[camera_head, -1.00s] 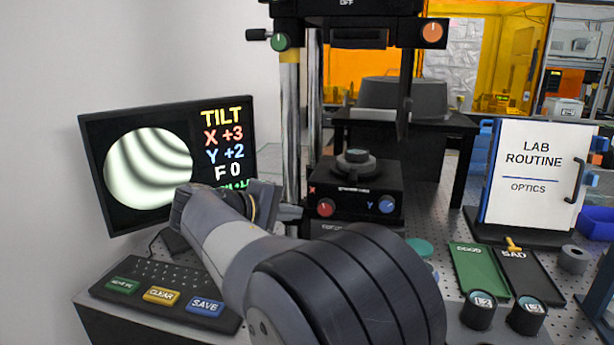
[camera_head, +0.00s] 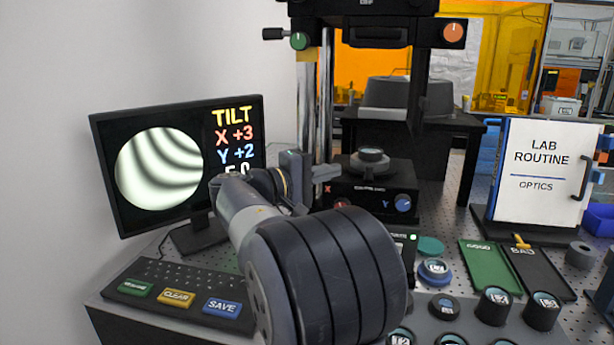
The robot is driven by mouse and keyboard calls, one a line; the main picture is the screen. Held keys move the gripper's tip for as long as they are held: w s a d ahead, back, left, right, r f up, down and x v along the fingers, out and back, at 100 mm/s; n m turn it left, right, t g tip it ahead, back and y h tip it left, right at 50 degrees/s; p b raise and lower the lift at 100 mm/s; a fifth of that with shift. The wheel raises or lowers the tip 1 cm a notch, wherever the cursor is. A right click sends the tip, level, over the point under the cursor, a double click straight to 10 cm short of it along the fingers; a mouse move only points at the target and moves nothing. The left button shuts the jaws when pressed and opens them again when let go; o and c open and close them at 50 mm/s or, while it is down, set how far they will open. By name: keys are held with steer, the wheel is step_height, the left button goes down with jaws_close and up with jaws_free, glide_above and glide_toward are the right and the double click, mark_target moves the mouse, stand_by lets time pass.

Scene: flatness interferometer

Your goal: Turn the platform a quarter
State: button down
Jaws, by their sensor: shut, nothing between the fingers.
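The platform, a small round dark stage (camera_head: 370,159) with a disc on top, sits on the black tilt unit (camera_head: 372,198) under the instrument head. The unit has a red X knob, partly hidden by my arm, and a blue Y knob (camera_head: 403,203). My gripper (camera_head: 312,168) is just left of the platform, in front of the chrome column. It looks shut and empty, apart from the platform. The monitor (camera_head: 180,160) shows curved dark fringes and reads TILT X +3, Y +2; its lower lines are partly hidden by my arm.
The chrome column (camera_head: 326,90) stands close behind my gripper. A keyboard panel (camera_head: 175,285) with coloured keys lies at left. Green (camera_head: 488,266) and black (camera_head: 537,272) trays, several round optics and a LAB ROUTINE board (camera_head: 540,170) stand at right.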

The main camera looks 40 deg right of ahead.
mark_target(370, 177)
steer(key=shift+s+d, duration=1.6)
steer(key=shift+s+d+n+t+b, duration=0.15)
steer(key=shift+s+n+t+b, duration=0.4)
steer(key=shift+t+b, duration=0.35)
steer(key=shift+s+d+f+n+t+b, duration=0.1)
steer(key=shift+s+d+n+t+b, duration=0.15)
steer(key=shift+s+n+t+b, duration=0.4)
steer(key=shift+s+d+n+t+y+b, duration=0.25)
steer(key=shift+n+t+b, duration=0.35)
steer(key=shift+t, duration=0.4)
steer(key=shift+s+d+n+t+y+b, duration=0.15)
steer(key=shift+s+d+n+t+b, duration=0.2)
steer(key=shift+n+t+b, duration=0.45)
steer(key=shift+s+d+m+b, duration=0.3)
steer(key=shift+s+d+b, duration=0.65)
steer(key=shift+d, duration=0.15)
steer(key=shift+s+d, duration=0.1)
steer(key=shift+d, duration=0.1)
